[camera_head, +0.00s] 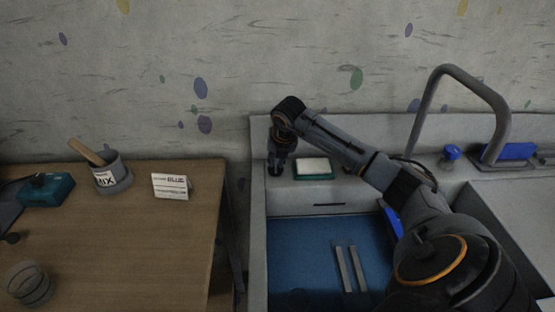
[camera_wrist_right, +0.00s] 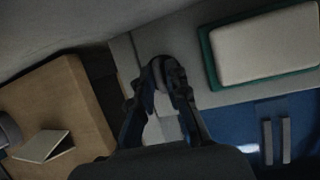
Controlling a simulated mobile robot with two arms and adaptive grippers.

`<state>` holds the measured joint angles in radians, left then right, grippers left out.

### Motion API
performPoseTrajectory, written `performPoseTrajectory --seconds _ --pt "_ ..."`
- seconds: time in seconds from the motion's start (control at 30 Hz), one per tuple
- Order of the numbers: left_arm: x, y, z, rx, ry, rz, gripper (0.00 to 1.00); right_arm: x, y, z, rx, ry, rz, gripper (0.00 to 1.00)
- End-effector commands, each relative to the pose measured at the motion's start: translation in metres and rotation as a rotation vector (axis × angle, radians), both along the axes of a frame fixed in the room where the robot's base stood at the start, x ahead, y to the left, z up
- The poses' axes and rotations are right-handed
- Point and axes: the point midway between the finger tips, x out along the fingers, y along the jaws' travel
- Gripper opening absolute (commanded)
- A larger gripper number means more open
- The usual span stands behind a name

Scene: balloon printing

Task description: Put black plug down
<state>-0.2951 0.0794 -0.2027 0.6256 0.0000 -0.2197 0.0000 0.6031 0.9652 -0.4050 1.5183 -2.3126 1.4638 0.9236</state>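My right gripper (camera_head: 277,165) points down over the left end of the grey ledge behind the blue-bottomed basin. In the right wrist view, its two fingers (camera_wrist_right: 162,80) close around a small dark round thing, which looks like the black plug (camera_wrist_right: 159,72). The plug is mostly hidden between the fingertips. In the head view it is too dark and small to separate from the gripper. The fingertips are at or just above the ledge (camera_wrist_right: 205,75); I cannot tell whether the plug touches it. My left gripper is not in view.
A teal dish with a pale block (camera_head: 313,167) sits on the ledge just right of the gripper. Two grey bars (camera_head: 350,268) lie in the blue basin (camera_head: 290,245). The wooden table (camera_head: 130,225) at left holds a mix pot (camera_head: 112,175) and a card (camera_head: 171,186).

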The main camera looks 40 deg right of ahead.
Motion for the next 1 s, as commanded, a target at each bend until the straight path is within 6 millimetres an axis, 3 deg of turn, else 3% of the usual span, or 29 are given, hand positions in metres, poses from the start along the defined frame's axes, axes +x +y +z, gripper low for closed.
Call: performPoseTrajectory --seconds 0.13,0.47,0.67,1.0 --pt "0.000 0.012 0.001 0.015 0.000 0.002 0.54 0.000 -0.001 0.001 -0.001 0.000 -0.001 0.30" --pt "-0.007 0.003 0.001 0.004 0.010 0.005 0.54 -0.001 0.000 0.010 -0.002 -0.004 0.000 0.30" --pt "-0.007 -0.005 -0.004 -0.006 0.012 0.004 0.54 -0.015 0.005 0.046 -0.004 -0.007 0.001 0.30" --pt "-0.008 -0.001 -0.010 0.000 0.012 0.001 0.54 -0.038 0.016 0.103 -0.002 -0.003 -0.001 0.30"
